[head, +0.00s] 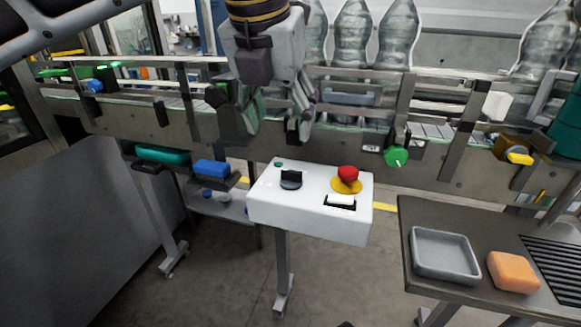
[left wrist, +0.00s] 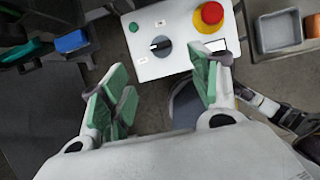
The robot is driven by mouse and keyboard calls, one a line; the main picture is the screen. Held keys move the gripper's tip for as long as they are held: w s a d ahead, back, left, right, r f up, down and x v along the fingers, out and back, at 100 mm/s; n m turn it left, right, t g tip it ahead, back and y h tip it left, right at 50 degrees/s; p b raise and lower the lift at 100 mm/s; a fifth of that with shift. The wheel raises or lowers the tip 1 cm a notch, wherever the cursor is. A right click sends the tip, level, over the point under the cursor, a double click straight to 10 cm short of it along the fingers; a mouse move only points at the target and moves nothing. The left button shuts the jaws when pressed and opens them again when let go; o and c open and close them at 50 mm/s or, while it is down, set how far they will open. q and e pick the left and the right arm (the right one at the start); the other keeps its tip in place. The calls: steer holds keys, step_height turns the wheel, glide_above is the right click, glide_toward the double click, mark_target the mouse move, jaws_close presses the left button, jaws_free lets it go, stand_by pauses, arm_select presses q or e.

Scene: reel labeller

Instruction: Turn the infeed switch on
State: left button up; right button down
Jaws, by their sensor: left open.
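A white control box (head: 305,225) on a post stands in the middle of the head view. On its top is a black rotary switch (head: 291,180) with a raised handle; it also shows in the left wrist view (left wrist: 160,47), where its label is too small to read. A small green lamp or button (head: 278,164) sits behind it. My left gripper (head: 269,128) is open and empty, pointing down above the box, apart from the switch. My right gripper is not seen.
A conveyor (head: 160,115) with large clear bottles (head: 352,35) runs behind the box. A green knob (head: 396,157) is on its front rail. At right, a dark table (head: 475,295) holds a grey tray (head: 443,254) and an orange block (head: 513,271). Floor around the post is clear.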

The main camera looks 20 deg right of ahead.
mark_target(291, 171)
arm_select(q)
steer(key=shift+f, duration=0.1)
steer(key=b+x, duration=0.1)
steer(key=x, duration=1.2)
steer(key=shift+f+b, duration=0.15)
steer(key=shift+b, duration=0.25)
steer(key=shift+w+f, duration=0.1)
steer(key=shift+f, duration=0.05)
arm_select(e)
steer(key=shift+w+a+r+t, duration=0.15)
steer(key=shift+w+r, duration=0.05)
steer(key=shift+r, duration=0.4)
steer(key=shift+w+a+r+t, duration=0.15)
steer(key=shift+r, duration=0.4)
arm_select(q)
steer(key=shift+c, duration=0.3)
steer(key=c, duration=1)
